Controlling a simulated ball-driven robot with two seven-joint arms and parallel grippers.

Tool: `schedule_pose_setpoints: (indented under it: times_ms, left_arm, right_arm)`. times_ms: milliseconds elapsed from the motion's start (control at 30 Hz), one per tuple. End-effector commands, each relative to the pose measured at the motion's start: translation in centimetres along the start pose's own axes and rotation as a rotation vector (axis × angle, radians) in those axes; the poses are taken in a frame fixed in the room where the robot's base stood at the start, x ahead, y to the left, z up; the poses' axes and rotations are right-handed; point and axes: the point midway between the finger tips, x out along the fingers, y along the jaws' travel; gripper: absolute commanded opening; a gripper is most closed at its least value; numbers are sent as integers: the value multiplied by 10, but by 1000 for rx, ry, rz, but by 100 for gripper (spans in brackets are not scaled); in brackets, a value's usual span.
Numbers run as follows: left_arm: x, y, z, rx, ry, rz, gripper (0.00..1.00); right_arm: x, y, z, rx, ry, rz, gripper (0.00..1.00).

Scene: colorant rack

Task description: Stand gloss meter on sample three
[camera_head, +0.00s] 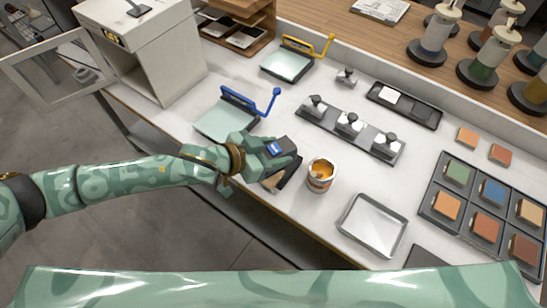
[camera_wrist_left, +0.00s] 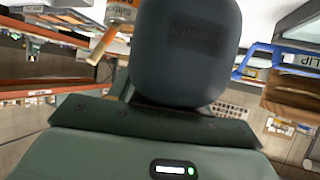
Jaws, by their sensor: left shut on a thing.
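My left gripper (camera_head: 258,152) is shut on a dark, rounded device with a small blue screen, which looks like the gloss meter (camera_head: 281,147). It is above the near part of the white bench, left of an open can. In the left wrist view the dark body of the gloss meter (camera_wrist_left: 185,45) fills the upper middle; the fingertips are hidden there. Coloured square samples (camera_head: 486,225) sit in a dark sectioned tray (camera_head: 429,211) at the right. I cannot tell which one is sample three. My right gripper is not in view.
The open can (camera_head: 320,176) with orange contents stands close to the right of the gripper. A shallow metal tray (camera_head: 372,225) lies between it and the samples. A dark strip with several metal knobbed pieces (camera_head: 349,124) lies behind. Two loose tiles (camera_head: 467,138) lie beyond the sample tray.

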Motion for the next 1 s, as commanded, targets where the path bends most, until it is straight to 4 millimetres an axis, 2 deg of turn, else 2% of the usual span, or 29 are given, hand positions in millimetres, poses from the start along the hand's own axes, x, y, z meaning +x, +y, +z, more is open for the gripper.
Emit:
schedule_pose_setpoints:
  times_ms: [133,333,733,767,800,1000]
  left_arm:
    - [6,-8,5,2,3,-1,13]
    - [21,-7,32,1,1,0,13]
    - [22,-6,35,1,3,1,13]
    - [22,-7,35,1,1,1,57]
    - [22,-7,35,1,1,1,68]
    - [22,-7,35,1,1,0,71]
  right_arm:
    - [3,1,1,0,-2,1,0]
    - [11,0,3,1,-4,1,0]
    - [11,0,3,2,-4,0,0]
    - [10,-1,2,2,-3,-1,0]
    - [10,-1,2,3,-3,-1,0]
    - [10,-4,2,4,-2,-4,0]
